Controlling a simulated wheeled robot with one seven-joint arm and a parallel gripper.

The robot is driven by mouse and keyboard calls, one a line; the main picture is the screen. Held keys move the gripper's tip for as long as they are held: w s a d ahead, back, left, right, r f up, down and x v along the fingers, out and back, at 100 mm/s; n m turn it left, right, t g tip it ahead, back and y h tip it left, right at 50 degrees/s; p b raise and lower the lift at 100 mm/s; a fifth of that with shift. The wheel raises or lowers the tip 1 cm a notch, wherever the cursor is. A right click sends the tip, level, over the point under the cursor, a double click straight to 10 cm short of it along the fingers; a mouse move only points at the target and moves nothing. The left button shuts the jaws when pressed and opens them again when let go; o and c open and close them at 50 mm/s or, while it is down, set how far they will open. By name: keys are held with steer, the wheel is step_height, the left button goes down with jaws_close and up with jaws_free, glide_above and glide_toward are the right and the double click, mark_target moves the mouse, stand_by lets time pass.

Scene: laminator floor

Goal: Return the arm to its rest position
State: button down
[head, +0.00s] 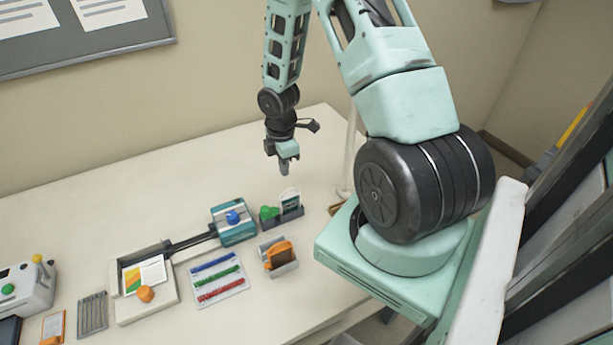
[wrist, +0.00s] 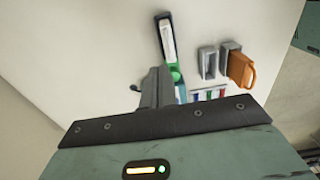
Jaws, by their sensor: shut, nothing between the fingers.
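My gripper (head: 285,167) hangs from my raised mint-green arm above the back right part of the white table (head: 320,122) in the head view. It points down, its fingers are together, and it holds nothing. In the wrist view my gripper (wrist: 157,88) shows dark, closed fingers over the table. No object touches it in either view.
Below on the table are a dark holder with a green knob (head: 268,212), a grey holder with an orange item (head: 280,256), a teal block with a blue knob (head: 234,222) and a sheet with colored strips (head: 218,278). A white machine (head: 28,285) stands far left.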

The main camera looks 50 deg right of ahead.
steer(key=shift+a, duration=0.1)
stand_by(0.5)
steer(key=a+r+m+b, duration=0.1)
steer(key=a+r+b, duration=0.2)
steer(key=a, duration=0.6)
steer(key=a+r+m+b, duration=0.1)
steer(key=a+r+b, duration=0.25)
steer(key=a, duration=0.65)
steer(key=s+a+r+m+b, duration=0.3)
steer(key=s+a+b, duration=0.4)
steer(key=s+a, duration=0.8)
steer(key=s, duration=0.3)
steer(key=shift+s+y, duration=0.3)
